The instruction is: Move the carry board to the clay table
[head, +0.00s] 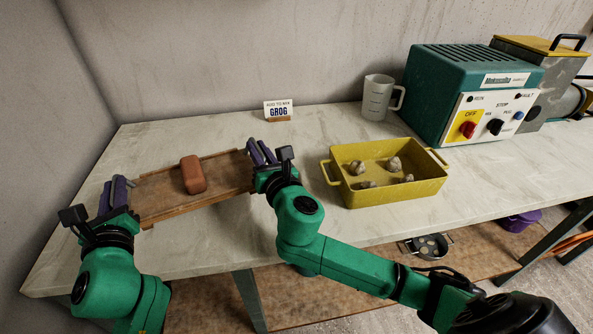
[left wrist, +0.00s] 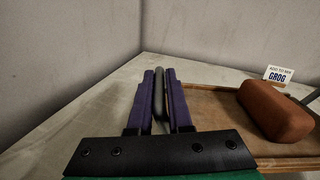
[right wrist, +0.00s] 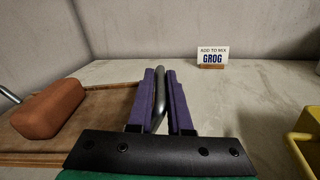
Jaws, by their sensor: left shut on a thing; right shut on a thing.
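The carry board (head: 222,181) is a flat brown wooden tray with low edges and a grey metal handle at each end. It is at the left part of the pale table, and I cannot tell if it touches the top. A reddish-brown clay block (head: 193,174) lies on it. My left gripper (head: 115,193) is shut on the left handle (left wrist: 158,90). My right gripper (head: 262,153) is shut on the right handle (right wrist: 159,88). The block also shows in the left wrist view (left wrist: 275,110) and the right wrist view (right wrist: 48,108).
The marbled table (head: 300,225) carries a yellow tub (head: 400,193) with several grey lumps, right of my right gripper. A GROG sign (head: 278,110), a measuring jug (head: 378,97) and a green machine (head: 470,90) stand behind. Walls bound the back and left. Open tabletop lies behind the board.

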